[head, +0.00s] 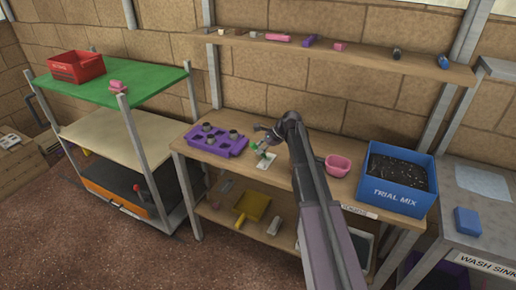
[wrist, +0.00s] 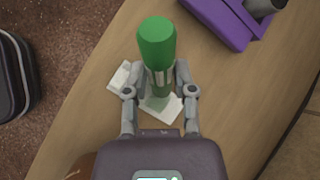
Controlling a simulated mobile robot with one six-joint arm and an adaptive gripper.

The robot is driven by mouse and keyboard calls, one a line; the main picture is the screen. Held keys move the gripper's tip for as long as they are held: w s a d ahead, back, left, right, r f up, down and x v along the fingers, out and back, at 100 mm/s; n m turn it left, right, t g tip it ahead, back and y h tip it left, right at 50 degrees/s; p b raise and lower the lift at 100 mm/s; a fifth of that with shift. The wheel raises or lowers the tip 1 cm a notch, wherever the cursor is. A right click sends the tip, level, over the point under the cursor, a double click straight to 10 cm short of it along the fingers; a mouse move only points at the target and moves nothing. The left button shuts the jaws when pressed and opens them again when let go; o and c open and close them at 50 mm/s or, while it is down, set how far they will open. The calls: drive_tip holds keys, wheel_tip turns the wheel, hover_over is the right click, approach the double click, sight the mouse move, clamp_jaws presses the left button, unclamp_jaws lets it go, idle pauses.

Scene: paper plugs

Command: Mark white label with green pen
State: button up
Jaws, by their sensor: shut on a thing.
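My gripper (wrist: 160,85) is shut on a green pen (wrist: 157,42), holding it around the middle over the workbench. The pen's thick green end faces the wrist camera. A white label (wrist: 172,106) lies below the pen, partly hidden by it. A greenish patch shows on the label beside the pen; I cannot tell whether it is ink or part of the pen. Whether the pen's far end touches the label is hidden. In the head view my gripper (head: 263,138) is over the middle of the bench, above the white label (head: 263,167).
A purple tray (head: 232,151) with several dark pots stands left of my gripper. A pink bowl (head: 338,162) and a blue "TRIAL MIX" box (head: 395,200) stand to the right. Another small white piece (wrist: 120,77) lies near the label. A wooden shelf (head: 370,58) runs above the bench.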

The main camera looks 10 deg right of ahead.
drive_tip(key=shift+s+d, duration=0.95)
drive_tip(key=shift+d, duration=0.3)
drive_tip(key=shift+r, duration=0.1)
drive_tip(key=shift+r+p, duration=3)
drive_tip(key=shift+p, duration=0.1)
drive_tip(key=shift+r+p, duration=1.5)
